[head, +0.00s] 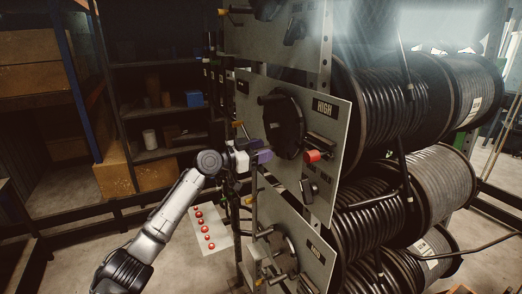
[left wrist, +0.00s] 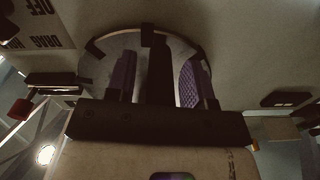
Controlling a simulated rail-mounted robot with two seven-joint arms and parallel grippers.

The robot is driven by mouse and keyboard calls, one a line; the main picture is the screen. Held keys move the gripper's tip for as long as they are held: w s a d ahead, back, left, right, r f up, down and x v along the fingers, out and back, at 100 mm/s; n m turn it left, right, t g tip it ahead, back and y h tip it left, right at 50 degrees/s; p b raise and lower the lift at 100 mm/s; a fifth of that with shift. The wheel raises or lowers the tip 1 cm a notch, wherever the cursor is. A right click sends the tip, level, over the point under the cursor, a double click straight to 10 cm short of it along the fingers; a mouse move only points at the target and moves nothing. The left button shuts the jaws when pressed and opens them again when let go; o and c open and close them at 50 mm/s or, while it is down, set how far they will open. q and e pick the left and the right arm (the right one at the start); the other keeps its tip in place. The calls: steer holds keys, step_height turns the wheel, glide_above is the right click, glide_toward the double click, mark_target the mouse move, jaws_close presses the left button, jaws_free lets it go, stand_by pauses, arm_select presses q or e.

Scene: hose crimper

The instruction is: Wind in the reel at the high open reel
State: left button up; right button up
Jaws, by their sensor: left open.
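The upper panel labelled HIGH (head: 335,108) carries a round black reel wheel (head: 290,128) with a small knob sticking out at its upper left. My left gripper (head: 264,156) is in front of the lower left of this wheel, with its purple finger pads towards the panel. In the left wrist view the two purple fingers (left wrist: 158,85) stand apart, and a dark bar shows in the gap between them. The wheel's rim (left wrist: 95,48) arcs behind them. I cannot tell whether the fingers touch the bar. My right gripper is in neither view.
A red-ended handle (head: 312,156) sticks out right of the wheel. A second panel labelled MID or similar, with another wheel (head: 283,252), is below. Large hose reels (head: 375,105) fill the right.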

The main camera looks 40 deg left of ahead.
arm_select(q)
steer(key=shift+c, duration=0.2)
jaws_close()
steer(key=shift+d, duration=0.15)
stand_by(0.3)
